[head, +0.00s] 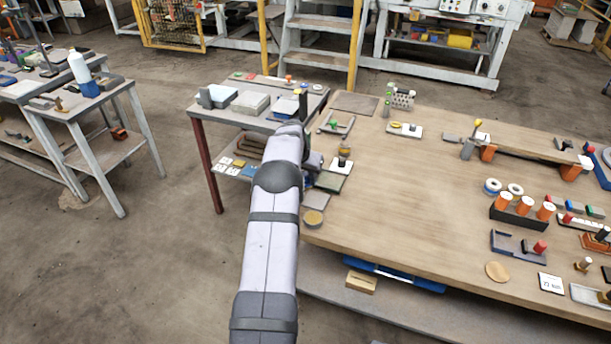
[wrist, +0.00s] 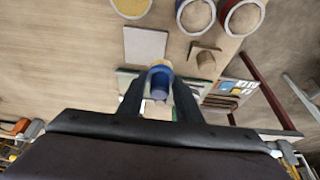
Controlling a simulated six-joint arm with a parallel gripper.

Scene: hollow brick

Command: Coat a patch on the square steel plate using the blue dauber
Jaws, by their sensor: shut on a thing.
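My gripper (wrist: 160,85) is shut on the blue dauber (wrist: 160,78), whose blue body and pale round end show between the fingers in the wrist view. A pale grey square plate (wrist: 146,44), which looks like the steel plate, lies flat just beyond the dauber's end, with a visible gap in the picture. In the head view a grey square plate (head: 315,201) lies near the table's left edge. My arm hides most of the gripper and dauber there. I cannot make out any coating on the plate.
A round yellow-topped thing (wrist: 131,7) and two round containers (wrist: 195,14) lie near the plate. A green-edged board (head: 331,182) is close by. A side table (head: 232,117) with blocks stands left. The middle of the wooden table (head: 420,190) is clear.

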